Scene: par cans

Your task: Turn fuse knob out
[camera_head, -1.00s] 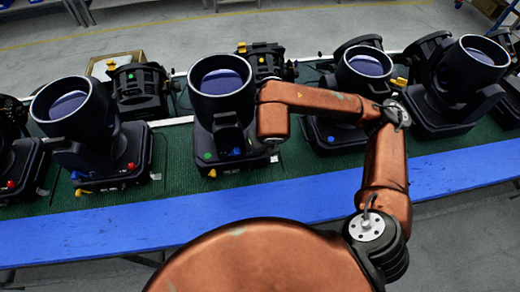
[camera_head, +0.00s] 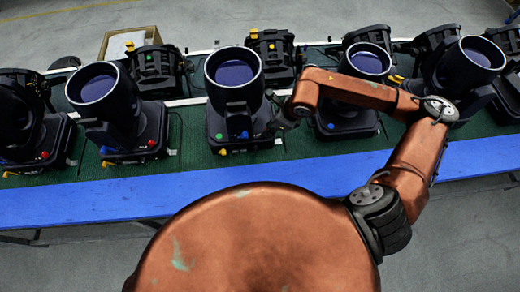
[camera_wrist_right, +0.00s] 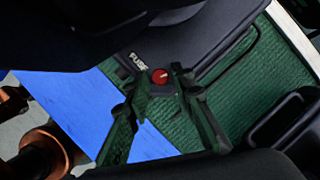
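A small round red fuse knob (camera_wrist_right: 159,76) sits on a black housing beside white lettering that reads FUSE, in the right wrist view. My right gripper (camera_wrist_right: 160,84) is open, with its two dark fingertips around the near side of the knob, one to each side. I cannot tell whether they touch it. In the head view my right gripper (camera_head: 283,119) is at the right side of the middle black par can (camera_head: 235,108), and the knob there is hidden. My left gripper is not in view.
More black par cans stand in a row, including one to the left (camera_head: 122,115) and one to the right (camera_head: 345,120). They stand on a green mat (camera_head: 195,148) behind a blue table edge (camera_head: 90,195). A cardboard box (camera_head: 118,40) is at the back left.

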